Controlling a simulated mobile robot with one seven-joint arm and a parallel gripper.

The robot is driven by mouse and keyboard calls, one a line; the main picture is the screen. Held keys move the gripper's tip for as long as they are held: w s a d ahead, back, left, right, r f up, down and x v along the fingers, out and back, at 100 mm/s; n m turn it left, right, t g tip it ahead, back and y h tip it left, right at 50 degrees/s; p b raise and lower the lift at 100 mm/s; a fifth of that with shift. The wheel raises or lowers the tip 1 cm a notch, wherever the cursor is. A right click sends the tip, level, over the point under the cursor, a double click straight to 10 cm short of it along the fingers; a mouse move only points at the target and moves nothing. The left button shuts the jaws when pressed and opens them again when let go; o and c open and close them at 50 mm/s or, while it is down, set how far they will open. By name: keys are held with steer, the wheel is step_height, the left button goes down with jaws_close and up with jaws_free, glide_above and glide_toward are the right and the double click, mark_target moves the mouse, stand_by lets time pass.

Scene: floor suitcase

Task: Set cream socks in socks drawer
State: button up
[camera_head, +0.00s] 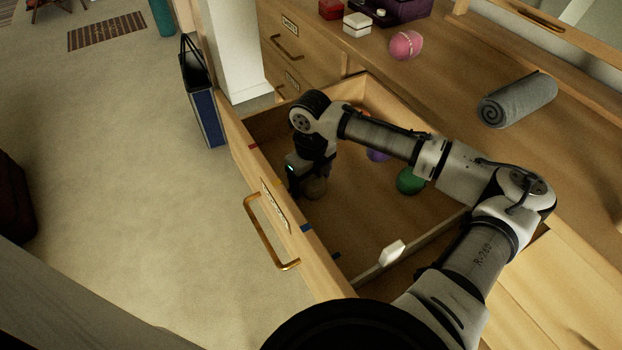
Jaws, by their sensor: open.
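The socks drawer (345,277) is pulled open, with a copper handle and a label too small to read on its front. The cream socks (316,188), a rolled tan-cream ball, lie on the drawer floor near its front left side. My gripper (302,190) reaches down into the drawer right beside the cream socks. It is open; its fingertips are mostly hidden, and I cannot tell whether they touch the socks. My forearm crosses over the drawer and hides part of its inside.
A green ball (411,181) and a partly hidden purple ball (378,155) lie in the drawer. A small white block (391,253) is at its near side. A pink ball (406,45) and grey roll (517,99) rest on the dresser top. A blue bag (206,115) stands left.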

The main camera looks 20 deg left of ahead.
step_height(320, 180, up, 12)
stand_by(0.4)
steer(key=shift+f, duration=0.1)
